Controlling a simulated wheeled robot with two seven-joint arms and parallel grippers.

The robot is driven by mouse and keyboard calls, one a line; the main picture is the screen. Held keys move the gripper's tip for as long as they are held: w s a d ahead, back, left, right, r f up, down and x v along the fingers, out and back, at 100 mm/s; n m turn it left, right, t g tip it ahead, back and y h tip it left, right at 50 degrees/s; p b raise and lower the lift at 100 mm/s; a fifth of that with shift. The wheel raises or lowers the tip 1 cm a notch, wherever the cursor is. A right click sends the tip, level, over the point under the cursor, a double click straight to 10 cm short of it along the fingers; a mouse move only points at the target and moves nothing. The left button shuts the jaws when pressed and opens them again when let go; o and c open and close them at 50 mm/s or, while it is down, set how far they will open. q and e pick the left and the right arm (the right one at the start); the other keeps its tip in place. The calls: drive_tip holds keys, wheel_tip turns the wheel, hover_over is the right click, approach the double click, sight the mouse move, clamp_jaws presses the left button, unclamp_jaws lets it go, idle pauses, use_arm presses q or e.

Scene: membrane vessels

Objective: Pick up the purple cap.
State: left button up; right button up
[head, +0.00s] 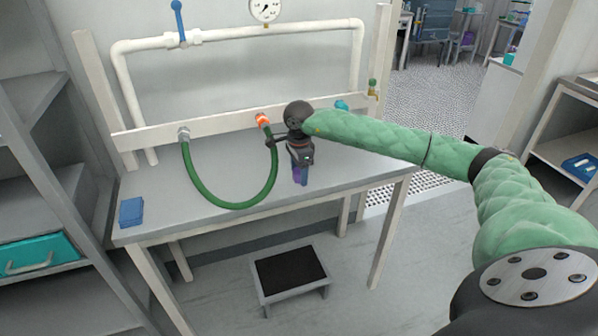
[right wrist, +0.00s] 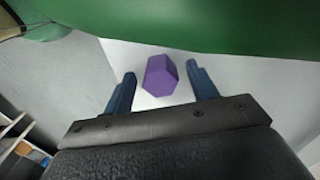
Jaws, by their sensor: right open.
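The purple cap (right wrist: 160,76) is a small hexagonal piece on the pale table top. In the right wrist view it lies between the two blue fingers of my right gripper (right wrist: 162,88), with a gap on each side. In the head view the right gripper (head: 301,178) points down over the table, and a bit of the purple cap (head: 296,174) shows beside its fingers. The right gripper is open and apart from the cap. My left gripper is not in view.
A green hose (head: 230,205) loops across the table (head: 330,178) left of the gripper, joined to a grey fitting (head: 184,134) and an orange one (head: 262,119). A blue block (head: 131,212) sits at the table's left end. A dark-topped step stool (head: 288,270) stands in front.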

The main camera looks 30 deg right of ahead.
drive_tip(key=shift+f, duration=0.15)
drive_tip(key=c, duration=1.2)
drive_tip(key=shift+o, duration=0.2)
